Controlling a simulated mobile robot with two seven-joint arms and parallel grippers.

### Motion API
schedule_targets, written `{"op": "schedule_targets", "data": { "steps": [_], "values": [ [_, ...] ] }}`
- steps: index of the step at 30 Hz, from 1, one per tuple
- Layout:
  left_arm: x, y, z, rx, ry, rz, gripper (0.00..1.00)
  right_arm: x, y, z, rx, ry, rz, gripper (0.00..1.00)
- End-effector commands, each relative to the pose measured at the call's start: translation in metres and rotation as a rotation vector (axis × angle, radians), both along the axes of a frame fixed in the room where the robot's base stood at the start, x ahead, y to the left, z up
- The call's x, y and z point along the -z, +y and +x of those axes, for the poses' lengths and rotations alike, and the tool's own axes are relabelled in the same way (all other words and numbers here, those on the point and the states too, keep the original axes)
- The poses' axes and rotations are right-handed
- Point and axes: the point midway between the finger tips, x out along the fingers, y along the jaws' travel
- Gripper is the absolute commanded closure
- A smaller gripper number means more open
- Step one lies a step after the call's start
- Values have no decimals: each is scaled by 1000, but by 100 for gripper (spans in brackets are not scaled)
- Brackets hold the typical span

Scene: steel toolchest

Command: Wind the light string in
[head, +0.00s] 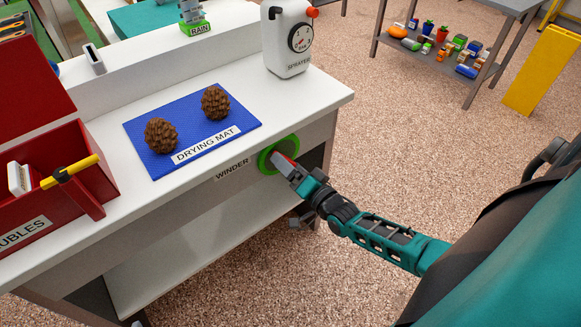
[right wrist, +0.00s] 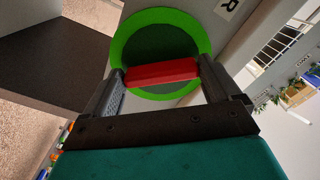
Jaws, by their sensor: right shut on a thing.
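My right gripper (head: 287,167) is at the disc. In the right wrist view the same disc (right wrist: 122,40) has a dark green face. A red bar (right wrist: 163,73) crosses the lower part of the disc, between the two fingers of my right gripper (right wrist: 160,80), which is shut on it. I see no light string in either view. My left gripper is not in view.
On the bench top (head: 305,100), a blue drying mat (head: 145,131) holds two pine cones (head: 160,135). A red box (head: 65,160) stands at the left. A lower shelf (head: 190,245) is bare. Open floor lies to the right.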

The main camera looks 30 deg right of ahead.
Motion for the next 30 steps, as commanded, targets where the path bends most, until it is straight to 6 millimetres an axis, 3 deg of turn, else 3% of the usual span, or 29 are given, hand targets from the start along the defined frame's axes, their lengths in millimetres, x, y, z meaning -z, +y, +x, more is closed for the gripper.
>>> {"op": "schedule_targets", "data": {
  "steps": [15,30],
  "values": [
    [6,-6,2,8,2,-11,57,1,1,-1,0,38,452,40],
    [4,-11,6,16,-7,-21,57,-1,1,-1,1,54,653,40]
  ]
}}
